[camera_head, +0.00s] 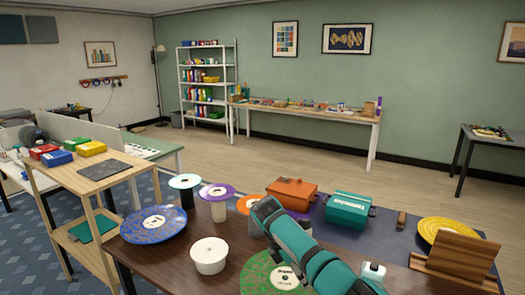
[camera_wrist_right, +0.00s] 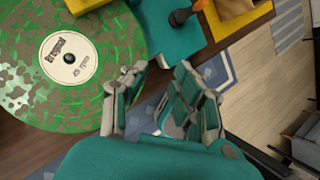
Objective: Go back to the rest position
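My right arm reaches in from the bottom right of the head view, over the dark table. Its gripper (camera_head: 264,212) is at the arm's far end, near the green record (camera_head: 262,272). In the right wrist view the two fingers of this gripper (camera_wrist_right: 152,92) stand apart with nothing between them. The green record with its white label also shows there, left of the fingers (camera_wrist_right: 66,62). It cannot be told how high the gripper is above the table. My left gripper is in neither view.
The dark table (camera_head: 222,235) also holds a white pot (camera_head: 209,256), a blue record (camera_head: 155,223), an orange box (camera_head: 291,194), a teal toolbox (camera_head: 348,210), a yellow record (camera_head: 447,229) and a wooden stand (camera_head: 456,258). A wooden shelf unit (camera_head: 85,175) stands left. Floor beyond is clear.

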